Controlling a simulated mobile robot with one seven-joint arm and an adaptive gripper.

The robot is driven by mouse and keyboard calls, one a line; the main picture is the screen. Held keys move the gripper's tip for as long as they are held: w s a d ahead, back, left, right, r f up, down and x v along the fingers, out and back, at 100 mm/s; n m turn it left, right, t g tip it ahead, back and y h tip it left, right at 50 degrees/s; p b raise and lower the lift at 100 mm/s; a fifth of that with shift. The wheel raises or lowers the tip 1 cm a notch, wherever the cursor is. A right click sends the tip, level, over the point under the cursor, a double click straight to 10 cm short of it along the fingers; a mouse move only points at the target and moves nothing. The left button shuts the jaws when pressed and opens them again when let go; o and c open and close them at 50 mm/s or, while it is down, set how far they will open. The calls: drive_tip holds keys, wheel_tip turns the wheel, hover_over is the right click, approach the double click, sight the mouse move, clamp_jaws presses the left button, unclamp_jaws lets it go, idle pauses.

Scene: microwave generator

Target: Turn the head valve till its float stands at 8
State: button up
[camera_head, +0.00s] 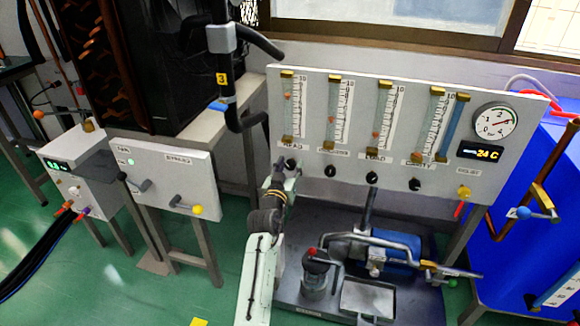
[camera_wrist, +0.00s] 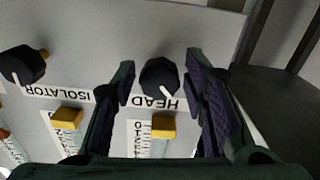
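The head valve is a black knob with a white pointer line (camera_wrist: 158,77) below the leftmost flow tube on the grey panel (camera_head: 400,165). In the wrist view it appears upside down beside the HEAD label. My gripper (camera_wrist: 160,88) is open, with one dark finger on each side of the knob and visible gaps between. In the head view my gripper (camera_head: 284,172) is at the panel's lower left and largely covers the knob. The head flow tube (camera_head: 288,110) has a small orange float (camera_head: 288,96) in its upper part; its exact reading is too small to tell.
The isolator knob (camera_wrist: 22,65) is beside the head knob. More tubes and knobs, a pressure gauge (camera_head: 494,123) and a 24 C display (camera_head: 481,153) are along the panel. A bench with pipes (camera_head: 370,240) stands below. A white lever box (camera_head: 165,178) is at left.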

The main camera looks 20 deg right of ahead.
clamp_jaws()
drive_tip(key=shift+n, duration=0.7)
drive_tip(key=shift+o, duration=1.4)
unclamp_jaws()
drive_tip(key=v, duration=1.2)
